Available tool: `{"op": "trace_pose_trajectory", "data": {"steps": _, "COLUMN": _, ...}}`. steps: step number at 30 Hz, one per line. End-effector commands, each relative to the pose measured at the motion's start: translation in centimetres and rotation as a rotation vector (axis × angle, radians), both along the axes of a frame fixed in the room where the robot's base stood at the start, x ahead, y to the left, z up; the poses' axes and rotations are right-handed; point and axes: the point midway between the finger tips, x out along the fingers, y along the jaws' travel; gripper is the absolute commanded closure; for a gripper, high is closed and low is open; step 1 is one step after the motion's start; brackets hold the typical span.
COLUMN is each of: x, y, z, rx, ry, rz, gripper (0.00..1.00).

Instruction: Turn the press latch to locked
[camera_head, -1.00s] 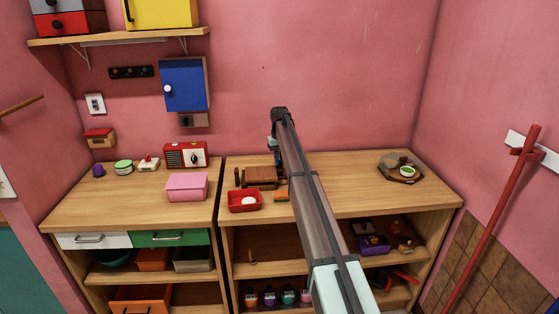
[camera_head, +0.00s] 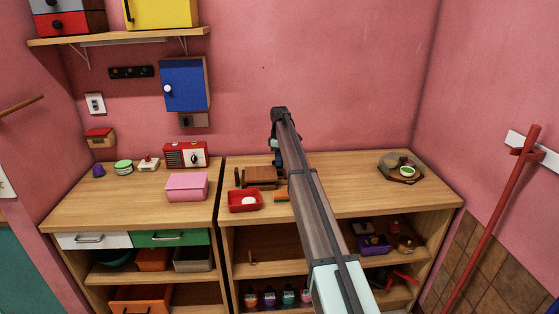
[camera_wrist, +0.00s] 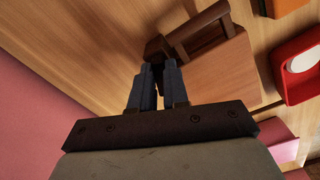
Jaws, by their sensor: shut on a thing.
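The wooden press (camera_head: 262,177) sits on the right-hand worktop, partly hidden behind my arm. In the wrist view its brown body (camera_wrist: 222,72) lies to the right of my fingers, with a darker wooden bar (camera_wrist: 198,30) along its edge. My gripper (camera_wrist: 154,70) is shut on a dark brown wooden piece (camera_wrist: 157,46) at the end of that bar, which looks like the press latch. In the head view my gripper (camera_head: 278,160) is at the press's far right side. The fingers cover part of the held piece, and I cannot read the latch's setting.
A red tray (camera_head: 243,207) with a white round thing stands just in front of the press. An orange block (camera_head: 281,196) lies close beside it. The worktop between is clear.

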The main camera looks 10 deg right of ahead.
Motion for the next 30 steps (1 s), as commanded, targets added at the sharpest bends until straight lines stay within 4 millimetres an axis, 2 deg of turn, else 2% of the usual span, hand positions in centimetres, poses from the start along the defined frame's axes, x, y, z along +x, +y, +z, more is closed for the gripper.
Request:
{"op": "trace_pose_trajectory", "data": {"steps": 6, "x": 0.01, "y": -0.01, "z": 0.01, "rx": 0.000, "ry": 0.000, "rz": 0.182, "gripper": 1.00}}
{"op": "trace_pose_trajectory", "data": {"steps": 15, "x": 0.01, "y": -0.01, "z": 0.01, "rx": 0.000, "ry": 0.000, "rz": 0.355, "gripper": 1.00}}
{"op": "trace_pose_trajectory", "data": {"steps": 30, "x": 0.01, "y": -0.01, "z": 0.01, "rx": 0.000, "ry": 0.000, "rz": 0.434, "gripper": 1.00}}
